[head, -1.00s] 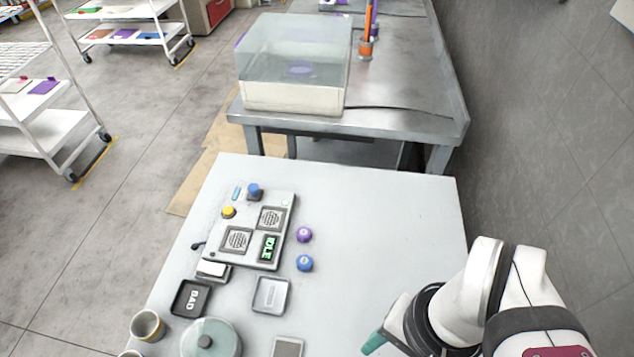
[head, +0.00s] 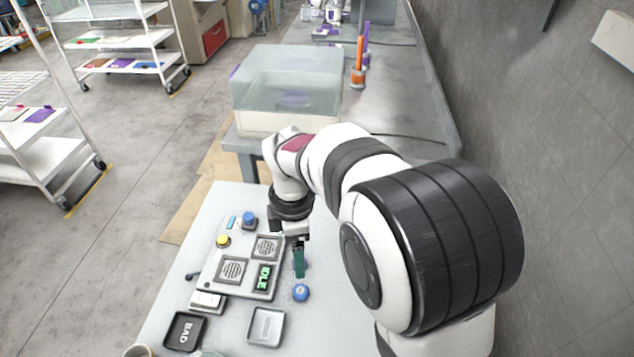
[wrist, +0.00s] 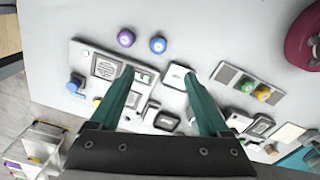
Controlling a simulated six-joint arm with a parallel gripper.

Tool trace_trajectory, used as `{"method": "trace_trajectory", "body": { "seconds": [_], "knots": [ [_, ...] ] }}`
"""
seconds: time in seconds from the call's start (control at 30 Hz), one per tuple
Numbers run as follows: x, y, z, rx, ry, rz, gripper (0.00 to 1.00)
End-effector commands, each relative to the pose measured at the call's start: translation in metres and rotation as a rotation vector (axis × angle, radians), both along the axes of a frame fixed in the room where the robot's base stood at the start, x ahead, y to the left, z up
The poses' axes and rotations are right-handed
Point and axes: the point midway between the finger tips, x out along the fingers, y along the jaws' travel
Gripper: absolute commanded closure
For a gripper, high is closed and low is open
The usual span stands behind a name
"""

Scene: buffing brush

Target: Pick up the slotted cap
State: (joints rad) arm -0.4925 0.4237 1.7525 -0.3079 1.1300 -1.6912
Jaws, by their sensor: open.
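Two small round caps lie side by side on the white table, a purple cap (wrist: 126,39) and a blue cap (wrist: 158,45) in the wrist view. Each has a small light mark on top; I cannot tell which is slotted. In the head view the blue cap (head: 300,292) lies right of the control panel, and the purple one is mostly hidden behind my fingers. My gripper (head: 300,268) points down above the table near the caps. In the wrist view my gripper (wrist: 158,72) has its teal fingers spread wide with nothing held; both caps lie beyond the fingertips.
The control panel (head: 228,272) reads IDLE and carries a blue knob (head: 249,218) and a yellow knob (head: 223,241). A BAD tray (head: 185,331) and a grey tray (head: 266,327) stand in front. A clear-lidded box (head: 285,85) is on the bench behind.

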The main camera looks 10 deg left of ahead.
Motion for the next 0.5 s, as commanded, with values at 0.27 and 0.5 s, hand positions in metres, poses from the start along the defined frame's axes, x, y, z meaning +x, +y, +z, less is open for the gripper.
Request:
{"method": "trace_trajectory", "body": {
  "seconds": [0.27,0.5],
  "knots": [
    [-0.001,-0.001,-0.047,-0.003,0.007,0.003,0.20],
    [0.000,-0.001,-0.100,-0.001,0.004,0.000,0.20]
  ]
}}
